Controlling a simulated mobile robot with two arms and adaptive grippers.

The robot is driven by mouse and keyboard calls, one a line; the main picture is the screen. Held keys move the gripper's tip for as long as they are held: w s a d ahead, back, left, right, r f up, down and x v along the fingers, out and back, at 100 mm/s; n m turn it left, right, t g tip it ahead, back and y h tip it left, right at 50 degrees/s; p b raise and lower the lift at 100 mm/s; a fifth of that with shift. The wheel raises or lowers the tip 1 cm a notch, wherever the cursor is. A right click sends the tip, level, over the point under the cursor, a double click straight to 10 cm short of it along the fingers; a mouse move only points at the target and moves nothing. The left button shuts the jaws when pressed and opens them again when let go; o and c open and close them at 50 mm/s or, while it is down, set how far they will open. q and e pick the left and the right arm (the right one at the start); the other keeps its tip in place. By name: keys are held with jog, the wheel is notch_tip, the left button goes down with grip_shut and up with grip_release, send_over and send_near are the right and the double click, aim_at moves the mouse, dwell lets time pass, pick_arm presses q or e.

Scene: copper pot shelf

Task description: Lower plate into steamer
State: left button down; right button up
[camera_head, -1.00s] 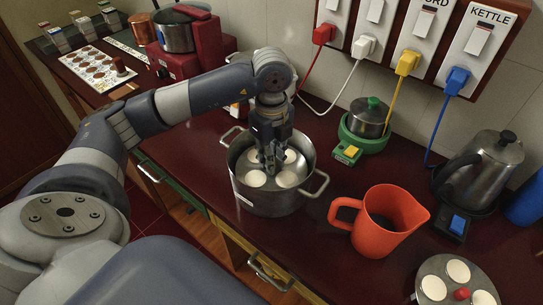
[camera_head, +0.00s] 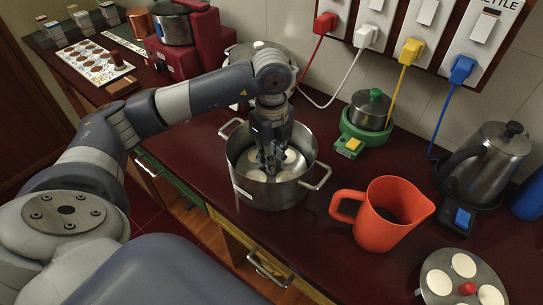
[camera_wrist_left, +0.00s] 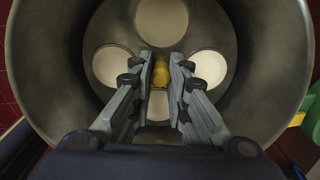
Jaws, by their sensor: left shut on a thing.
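The steamer is a steel pot (camera_head: 262,195) with two side handles, standing on the dark red counter. The plate (camera_wrist_left: 198,40) is a grey disc with several round white cakes and a yellow knob (camera_wrist_left: 161,72) at its middle. It is inside the pot, below the rim, and looks roughly level. My left gripper (camera_head: 268,168) reaches down into the pot from above. In the left wrist view its fingers (camera_wrist_left: 160,78) are shut on the knob. I cannot tell whether the plate touches the pot's bottom. My right gripper is not in view.
An orange jug (camera_head: 385,222) stands close right of the pot. A second plate with a red knob (camera_head: 467,288) lies at the front right. A kettle (camera_head: 488,160) and a small pot on a green base (camera_head: 368,110) stand behind. Cords hang from the wall sockets.

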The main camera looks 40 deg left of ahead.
pick_arm(q)
jog(key=shift+f, duration=0.25)
dwell(0.5)
jog(key=c, duration=1.5)
grip_release()
jog(key=shift+o, duration=0.2)
jog(key=shift+r, duration=0.15)
notch_tip(320, 180, up, 12)
